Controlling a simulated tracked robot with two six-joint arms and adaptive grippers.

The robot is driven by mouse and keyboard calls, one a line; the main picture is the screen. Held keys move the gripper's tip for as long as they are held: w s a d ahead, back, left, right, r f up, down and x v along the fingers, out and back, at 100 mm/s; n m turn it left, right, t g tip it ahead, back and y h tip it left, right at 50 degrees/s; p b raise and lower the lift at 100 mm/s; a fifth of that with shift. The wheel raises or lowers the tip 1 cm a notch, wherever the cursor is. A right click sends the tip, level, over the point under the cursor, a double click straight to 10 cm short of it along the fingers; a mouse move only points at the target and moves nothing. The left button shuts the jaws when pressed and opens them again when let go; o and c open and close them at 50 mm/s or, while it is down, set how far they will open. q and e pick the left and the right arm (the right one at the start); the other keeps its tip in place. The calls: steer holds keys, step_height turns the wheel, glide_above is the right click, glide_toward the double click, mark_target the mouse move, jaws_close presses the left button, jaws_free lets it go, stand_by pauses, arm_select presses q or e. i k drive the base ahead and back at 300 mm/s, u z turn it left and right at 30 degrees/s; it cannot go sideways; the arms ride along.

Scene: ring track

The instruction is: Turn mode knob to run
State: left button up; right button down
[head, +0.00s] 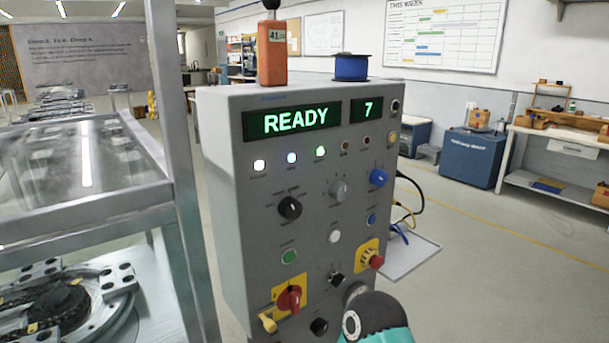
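A grey control panel (250,175) stands in the middle of the head view. Its green display (296,120) reads READY, and a smaller one (368,108) reads 7. A black rotary knob (290,208) with small labels around it sits on the left of the panel face. A grey knob (338,190) and a blue knob (378,177) are to its right. The labels are too small to read, so I cannot tell which is the mode knob or its setting. Neither gripper shows; a teal and black part of my arm is at the bottom, low in front of the panel.
A red emergency button (376,261) and a red rotary switch (290,298) sit low on yellow plates. An orange device (272,50) and a blue spool (351,67) stand on top. A metal-framed glass enclosure (85,165) is close on the left. Floor at right is open.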

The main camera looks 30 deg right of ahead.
mark_target(289, 207)
steer(key=u, duration=0.6)
steer(key=k, duration=1.5)
steer(key=z, duration=0.55)
steer(key=i, duration=1.05)
steer(key=u, duration=0.05)
